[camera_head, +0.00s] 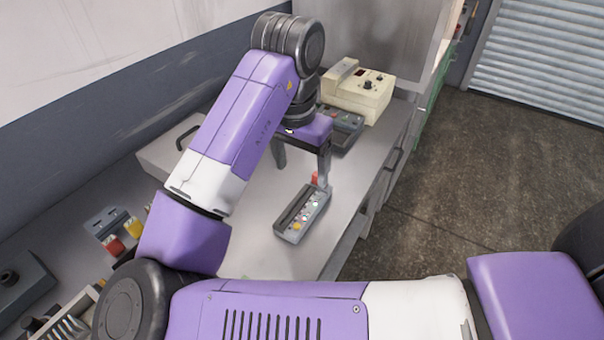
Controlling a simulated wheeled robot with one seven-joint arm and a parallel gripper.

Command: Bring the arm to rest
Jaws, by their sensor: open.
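My gripper (301,164) hangs over the grey worktop (262,218), its two dark fingers spread apart and pointing down. It is open, and I see nothing between the fingers. My purple and white arm reaches from the bottom right, bends at the lower left and runs up to the wrist. A grey control box (302,213) with coloured buttons lies on the worktop just below the right finger. A small red part (315,178) shows beside that finger's tip; I cannot tell whether they touch.
A beige instrument (358,93) and a dark button panel (343,128) stand behind the gripper. Red and yellow parts (115,246) and a dark box (20,285) lie at the left. A wall runs along the left. Open floor (480,165) lies to the right.

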